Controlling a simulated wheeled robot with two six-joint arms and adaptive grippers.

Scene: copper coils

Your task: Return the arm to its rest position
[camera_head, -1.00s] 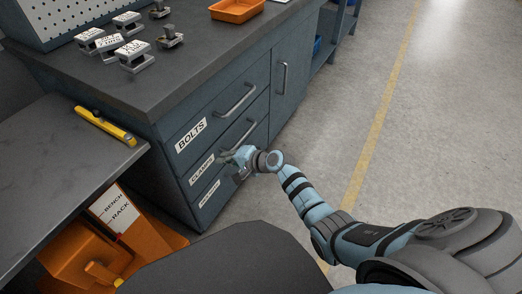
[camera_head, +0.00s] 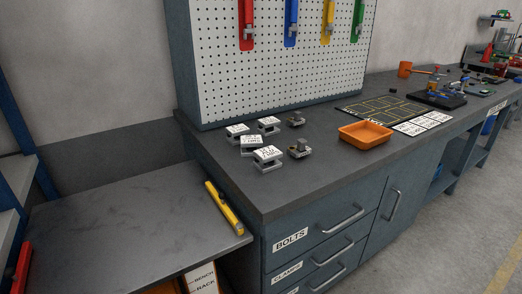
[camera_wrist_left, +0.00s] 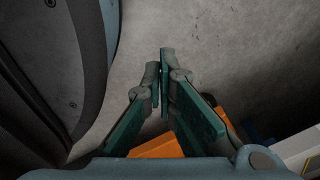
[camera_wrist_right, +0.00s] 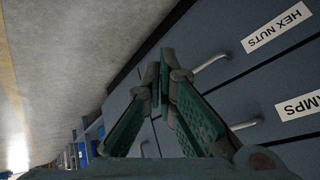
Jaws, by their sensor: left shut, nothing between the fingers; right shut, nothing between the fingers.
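Neither gripper shows in the head view. In the left wrist view my left gripper (camera_wrist_left: 163,62) is shut and empty, with its green finger pads meeting at the tips. It points over the grey floor, with a dark rounded shape at the left. In the right wrist view my right gripper (camera_wrist_right: 164,62) is shut and empty. It is in front of the blue-grey drawer fronts, near a drawer handle (camera_wrist_right: 212,63) and the HEX NUTS label (camera_wrist_right: 277,28). I cannot tell whether it touches the cabinet.
The cabinet drawers (camera_head: 318,249) are closed. On the bench top (camera_head: 215,165) stand several labelled metal blocks (camera_head: 266,158) and an orange tray (camera_head: 366,135). A yellow level (camera_head: 223,207) lies on the lower table (camera_head: 120,225). Open floor (camera_head: 470,235) shows at the right.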

